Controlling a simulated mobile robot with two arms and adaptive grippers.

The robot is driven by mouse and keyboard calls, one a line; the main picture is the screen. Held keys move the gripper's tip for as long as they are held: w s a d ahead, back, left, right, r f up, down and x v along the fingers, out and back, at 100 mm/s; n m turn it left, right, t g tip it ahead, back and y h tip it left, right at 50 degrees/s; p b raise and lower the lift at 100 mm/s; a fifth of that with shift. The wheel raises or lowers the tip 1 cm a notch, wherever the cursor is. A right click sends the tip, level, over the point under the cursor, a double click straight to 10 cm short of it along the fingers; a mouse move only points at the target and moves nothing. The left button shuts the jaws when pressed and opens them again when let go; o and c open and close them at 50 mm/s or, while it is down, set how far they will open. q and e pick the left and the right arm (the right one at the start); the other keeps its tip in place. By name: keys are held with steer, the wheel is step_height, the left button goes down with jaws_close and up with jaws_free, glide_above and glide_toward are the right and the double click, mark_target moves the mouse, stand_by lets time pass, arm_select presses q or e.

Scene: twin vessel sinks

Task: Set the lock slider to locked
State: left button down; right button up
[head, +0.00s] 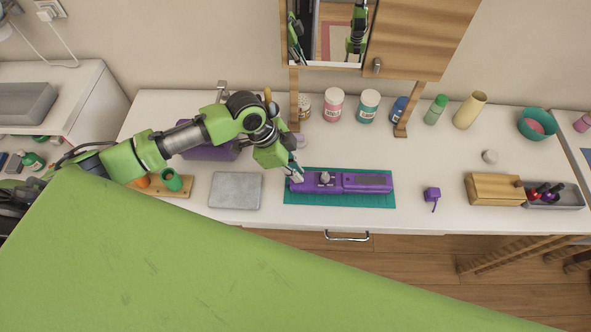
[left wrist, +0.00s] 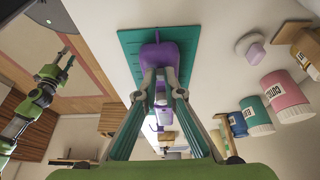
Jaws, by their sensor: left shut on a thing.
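A purple device (head: 366,183) lies flat on a teal mat (head: 300,199) on the white counter. A grey knob-like part (head: 325,178) stands on its top, left of the middle; I cannot tell its lock setting. My left gripper (head: 294,176) is at the left end of the device. In the left wrist view my left gripper's fingertips (left wrist: 160,76) close on the sides of the purple device (left wrist: 157,55), with the teal mat (left wrist: 130,50) behind. My right gripper (left wrist: 64,58) shows small at the left of that view, away from the device; its fingers are too small to read.
A grey slab (head: 236,190) lies left of the mat. A small purple item (head: 432,193) and a wooden box (head: 494,189) lie to the right. Several bottles and jars line the back under a wood-framed mirror cabinet (head: 420,40). The counter between mat and small purple item is clear.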

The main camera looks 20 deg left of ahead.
arm_select(q)
steer(key=shift+w+d+r+p, duration=0.2)
steer(key=shift+d+p, duration=0.25)
steer(key=shift+d, duration=0.3)
steer(key=shift+w+d+f, duration=0.1)
steer(key=shift+d+f, duration=0.05)
steer(key=shift+d, duration=0.05)
steer(key=c, duration=2.1)
jaws_free()
steer(key=shift+c, duration=0.2)
steer(key=v, duration=1.2)
steer(key=shift+f, duration=0.1)
